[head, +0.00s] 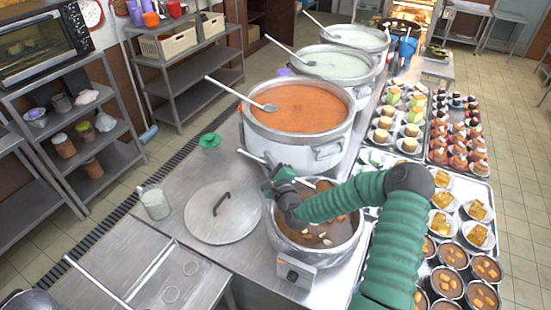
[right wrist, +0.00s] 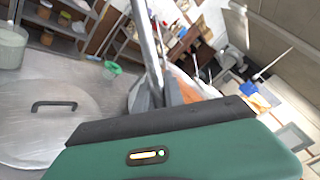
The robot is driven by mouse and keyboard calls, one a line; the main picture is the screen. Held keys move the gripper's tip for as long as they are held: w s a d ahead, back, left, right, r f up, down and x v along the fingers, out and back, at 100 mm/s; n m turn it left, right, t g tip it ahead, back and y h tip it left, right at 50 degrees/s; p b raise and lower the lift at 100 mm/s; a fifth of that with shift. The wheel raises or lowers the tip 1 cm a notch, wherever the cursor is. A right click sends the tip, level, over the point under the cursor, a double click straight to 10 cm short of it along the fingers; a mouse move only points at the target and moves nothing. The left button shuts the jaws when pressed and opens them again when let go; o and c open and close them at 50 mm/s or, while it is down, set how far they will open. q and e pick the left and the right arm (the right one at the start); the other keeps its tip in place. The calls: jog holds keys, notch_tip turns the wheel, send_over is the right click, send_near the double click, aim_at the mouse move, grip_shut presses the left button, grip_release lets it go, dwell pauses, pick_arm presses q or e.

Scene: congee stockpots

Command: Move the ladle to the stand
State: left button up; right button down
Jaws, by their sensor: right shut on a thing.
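In the right wrist view the ladle's grey handle (right wrist: 148,45) runs up from between the fingers (right wrist: 167,95). I cannot clearly make out the ladle's bowl. A small green holder (head: 210,140) on the counter, perhaps the stand, is left of the orange pot; it also shows in the right wrist view (right wrist: 112,68). My left gripper is not in view.
A round lid (head: 222,212) lies left of the front pot, with a glass jar (head: 154,202) beyond it. The tall orange pot (head: 300,108) stands behind, with its own ladle (head: 235,92) across the rim. Trays of filled bowls (head: 462,205) cover the right side.

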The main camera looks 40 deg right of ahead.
jog(key=w+a+n+y, duration=0.15)
jog(key=w+a, duration=0.25)
jog(key=a, duration=0.7)
jog(key=shift+t+y, duration=0.3)
jog(key=shift+y, duration=0.05)
jog(key=f+b, duration=0.1)
jog(key=f, duration=0.1)
jog(key=f+b, duration=0.1)
jog(key=b, duration=0.1)
jog(key=f+b, duration=0.1)
jog(key=f, duration=0.1)
jog(key=shift+d+f, duration=0.3)
jog(key=shift+d, duration=0.05)
jog(key=shift+b, duration=0.3)
jog(key=shift+f+b, duration=0.8)
jog(key=shift+r, duration=0.1)
jog(key=shift+s+d+r+m+t+p, duration=0.2)
jog(key=shift+s+d+r+m, duration=0.15)
jog(key=shift+d+r+m, duration=0.3)
jog(key=shift+s+d+r+m+t+p, duration=0.25)
jog(key=shift+d+r+m, duration=0.2)
jog(key=shift+r, duration=0.45)
jog(key=shift+s+d+r+m+t+p, duration=0.15)
jog(key=shift+s+d+r+m, duration=0.25)
jog(key=shift+d+r+m, duration=0.25)
jog(key=shift+a, duration=0.2)
